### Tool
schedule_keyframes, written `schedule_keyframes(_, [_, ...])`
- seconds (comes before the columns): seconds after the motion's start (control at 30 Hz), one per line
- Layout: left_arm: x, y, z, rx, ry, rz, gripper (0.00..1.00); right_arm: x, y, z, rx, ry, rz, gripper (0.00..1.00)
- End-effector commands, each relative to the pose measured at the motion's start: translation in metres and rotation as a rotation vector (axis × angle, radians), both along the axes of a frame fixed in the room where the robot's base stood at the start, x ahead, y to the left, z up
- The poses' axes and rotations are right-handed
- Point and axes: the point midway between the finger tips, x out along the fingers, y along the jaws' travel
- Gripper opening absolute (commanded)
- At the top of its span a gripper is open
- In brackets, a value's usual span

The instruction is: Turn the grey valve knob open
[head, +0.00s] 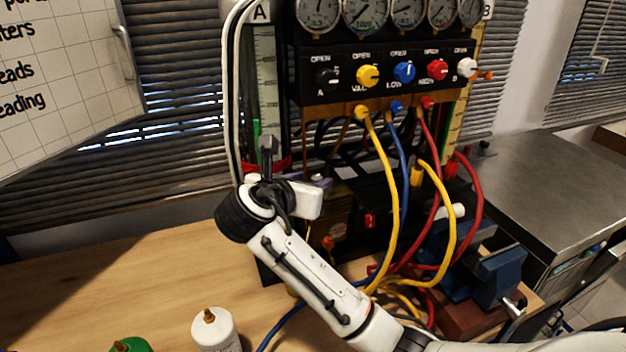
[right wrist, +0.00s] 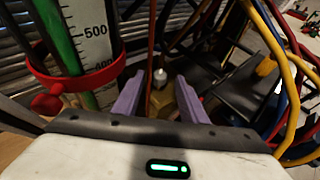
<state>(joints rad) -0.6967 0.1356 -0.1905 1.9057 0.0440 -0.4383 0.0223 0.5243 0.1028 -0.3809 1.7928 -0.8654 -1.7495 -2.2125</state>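A small grey knob (right wrist: 160,76) on a brass-coloured valve body (right wrist: 184,104) shows in the right wrist view. It also appears as a small pale cap (head: 318,179) in the head view, below the gauge panel. My right gripper (right wrist: 160,92) has its two purple fingers spread apart, one on each side of the knob and valve body. Gaps show between the fingers and the knob, and the gripper holds nothing. In the head view my right gripper (head: 308,180) is partly hidden by its own white wrist. My left gripper is in neither view.
A graduated cylinder (right wrist: 88,40) with a red clamp (right wrist: 72,82) stands close left of my right gripper. Yellow, blue and red hoses (head: 388,190) hang to the right. A blue vise (head: 485,265) and a white bottle (head: 215,330) are on the bench.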

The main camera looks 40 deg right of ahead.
Motion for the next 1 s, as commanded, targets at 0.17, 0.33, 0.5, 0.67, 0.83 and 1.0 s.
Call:
schedule_keyframes(0.17, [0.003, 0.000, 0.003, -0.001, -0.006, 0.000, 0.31, 0.008, -0.013, -0.006, 0.000, 0.000, -0.001, 0.39])
schedule_keyframes(0.33, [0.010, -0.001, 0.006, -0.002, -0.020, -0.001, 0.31, 0.010, -0.015, -0.008, 0.002, -0.001, 0.001, 0.39])
schedule_keyframes(0.5, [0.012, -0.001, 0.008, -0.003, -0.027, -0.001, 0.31, 0.010, -0.015, -0.008, 0.001, -0.001, 0.001, 0.35])
schedule_keyframes(0.67, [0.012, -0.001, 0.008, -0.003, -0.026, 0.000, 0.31, 0.010, -0.015, -0.007, 0.001, -0.001, 0.001, 0.08])
schedule_keyframes(0.83, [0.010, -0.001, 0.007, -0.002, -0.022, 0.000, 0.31, 0.010, -0.015, -0.007, 0.000, -0.001, 0.002, 0.00])
schedule_keyframes(1.0, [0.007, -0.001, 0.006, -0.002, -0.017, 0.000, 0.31, 0.009, -0.015, -0.007, 0.000, -0.001, 0.029, 0.00])
